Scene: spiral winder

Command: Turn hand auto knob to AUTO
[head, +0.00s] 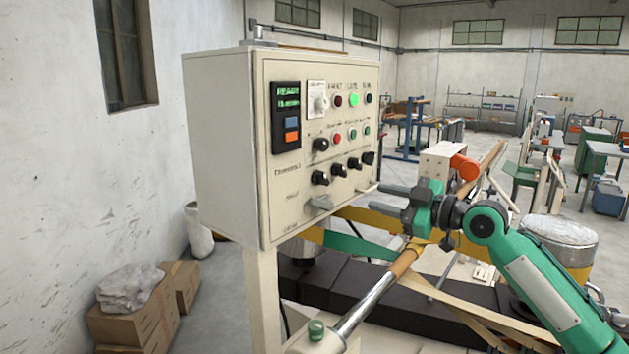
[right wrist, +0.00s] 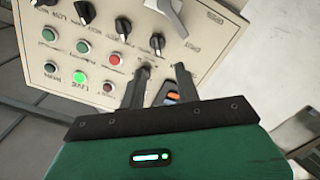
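The cream control panel (head: 300,225) stands at the middle left in the head view. A single black knob (head: 320,144) sits left of a red and two green buttons; it also shows in the right wrist view (right wrist: 157,42). Below it is a row of several black knobs (head: 338,170). I cannot read which one is marked hand auto, nor its setting. My right gripper (head: 376,198) is open and empty, to the right of the panel's lower part. In the right wrist view its fingers (right wrist: 162,70) are apart and point toward the panel face, which appears upside down. My left gripper is not in view.
A display (head: 286,115) with blue and orange buttons is at the panel's upper left. A green lamp (head: 354,100) is lit. A grey handle (head: 320,203) juts out below the knobs. A metal shaft (head: 368,303) runs below my right gripper. Cardboard boxes (head: 125,325) stand at left.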

